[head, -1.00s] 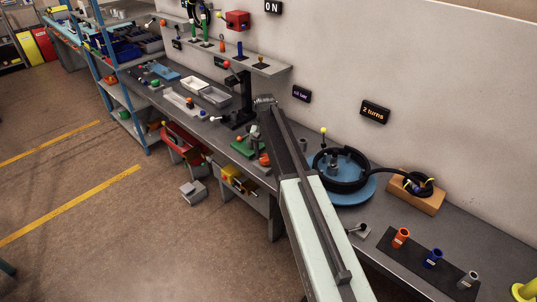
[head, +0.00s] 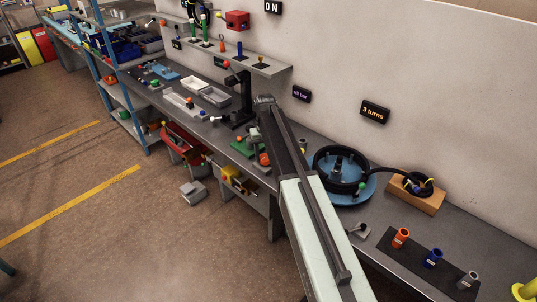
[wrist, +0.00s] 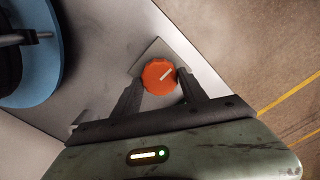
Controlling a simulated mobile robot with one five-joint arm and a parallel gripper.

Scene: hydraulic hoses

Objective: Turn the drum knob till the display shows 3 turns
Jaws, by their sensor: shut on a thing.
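The wall display (head: 374,112) reads "3 turns". The drum (head: 340,168), dark with a blue base disc, stands on the bench in the head view. The blue disc also shows at the left in the wrist view (wrist: 52,72). My arm hides the knob and gripper in the head view.
A black hose runs from the drum to a wooden block (head: 421,200) on its right. A dark mat (head: 440,284) with orange, blue and grey cups lies at the front right. Small parts and trays fill the bench to the left. The floor in front is mostly clear.

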